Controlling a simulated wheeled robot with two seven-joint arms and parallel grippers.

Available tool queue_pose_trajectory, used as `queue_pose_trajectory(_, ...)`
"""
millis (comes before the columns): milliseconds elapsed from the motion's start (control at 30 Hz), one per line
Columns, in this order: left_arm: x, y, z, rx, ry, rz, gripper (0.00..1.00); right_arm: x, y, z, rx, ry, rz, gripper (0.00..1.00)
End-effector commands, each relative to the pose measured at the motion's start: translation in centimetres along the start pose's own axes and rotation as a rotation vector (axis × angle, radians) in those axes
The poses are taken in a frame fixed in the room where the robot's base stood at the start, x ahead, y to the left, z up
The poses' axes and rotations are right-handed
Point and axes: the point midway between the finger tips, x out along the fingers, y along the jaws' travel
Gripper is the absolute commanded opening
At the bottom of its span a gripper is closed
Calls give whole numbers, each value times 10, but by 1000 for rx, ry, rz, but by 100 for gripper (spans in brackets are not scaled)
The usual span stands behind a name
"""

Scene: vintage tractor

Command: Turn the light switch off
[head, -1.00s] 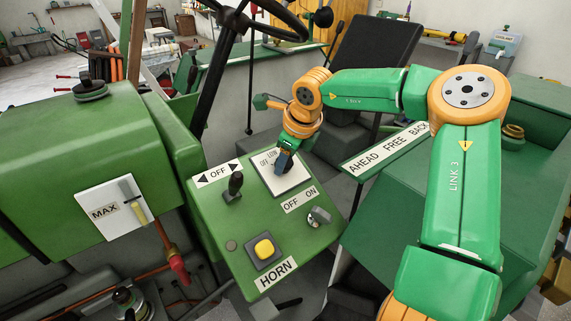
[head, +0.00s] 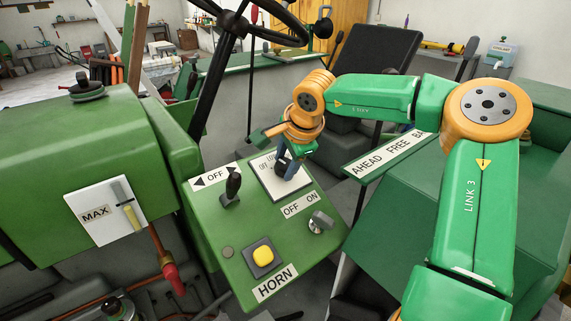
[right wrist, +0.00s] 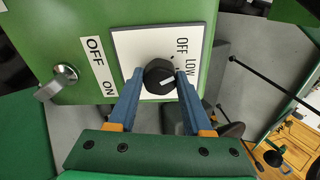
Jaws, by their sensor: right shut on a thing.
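A round black knob (right wrist: 158,77) with a white mark sits on a white plate (right wrist: 134,41) printed OFF, LOW and a further word partly covered. In the right wrist view, the mark is on the knob's right side, facing the printed words. My right gripper (head: 286,166) is on the knob, with one blue finger on each side; it also shows in the right wrist view (right wrist: 158,80). In the head view the gripper hides the knob and part of the plate (head: 268,174). My left gripper is out of view.
The green panel (head: 210,230) also carries a black lever (head: 232,186), a metal key-like switch (head: 320,221) by an OFF ON label, and a yellow horn button (head: 263,255). A steering wheel (head: 262,18) is behind the panel, and a seat (head: 375,55) is behind my arm.

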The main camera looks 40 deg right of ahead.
Motion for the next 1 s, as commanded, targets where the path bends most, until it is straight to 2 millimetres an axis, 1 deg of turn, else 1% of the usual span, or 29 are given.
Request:
queue_pose_trajectory(200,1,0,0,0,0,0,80,-1,-1,0,-161,-2,-19,0)
queue_pose_trajectory(500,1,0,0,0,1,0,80,-1,0,0,-311,0,-32,0)
queue_pose_trajectory(733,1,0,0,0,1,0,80,-1,0,0,-359,-1,-36,0)
queue_pose_trajectory(1000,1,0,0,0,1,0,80,-1,0,0,-369,-1,-37,0)
